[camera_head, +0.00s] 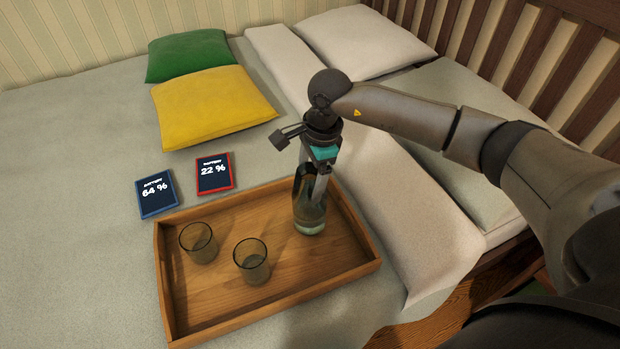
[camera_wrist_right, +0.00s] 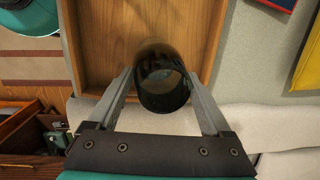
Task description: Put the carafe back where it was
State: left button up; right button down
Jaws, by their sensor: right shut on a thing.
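The glass carafe (camera_head: 309,212) is upright over the right part of the wooden tray (camera_head: 262,312), near the back right corner. I cannot tell whether its base touches the tray. My right gripper (camera_head: 316,180) comes from above and is shut on the carafe. In the right wrist view the dark round mouth of the carafe (camera_wrist_right: 163,88) sits between the two fingers of the right gripper (camera_wrist_right: 162,90), with the tray (camera_wrist_right: 88,45) beyond it. My left gripper is not in view.
Two drinking glasses (camera_head: 198,243) (camera_head: 251,262) stand on the tray's left and middle. Two tablets (camera_head: 156,195) (camera_head: 214,174) lie behind it on the bed. Yellow (camera_head: 213,108) and green (camera_head: 188,55) cushions lie farther back. The grey bedcover at left is clear.

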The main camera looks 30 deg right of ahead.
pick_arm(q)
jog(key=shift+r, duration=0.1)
pick_arm(e)
jog(key=shift+w, duration=0.1)
grip_release()
jog(key=shift+f, duration=0.1)
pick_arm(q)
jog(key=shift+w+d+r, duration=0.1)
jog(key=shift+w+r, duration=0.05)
pick_arm(e)
jog(key=shift+r, duration=0.3)
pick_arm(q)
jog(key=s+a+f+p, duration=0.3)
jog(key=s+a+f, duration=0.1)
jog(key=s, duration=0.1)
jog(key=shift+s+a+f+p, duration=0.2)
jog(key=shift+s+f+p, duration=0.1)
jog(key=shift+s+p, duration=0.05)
pick_arm(e)
notch_tip(320, 180, up, 12)
jog(key=s+d, duration=0.1)
jog(key=shift+s+d+f, duration=0.15)
jog(key=shift+d+f, duration=0.05)
jog(key=shift+f, duration=0.05)
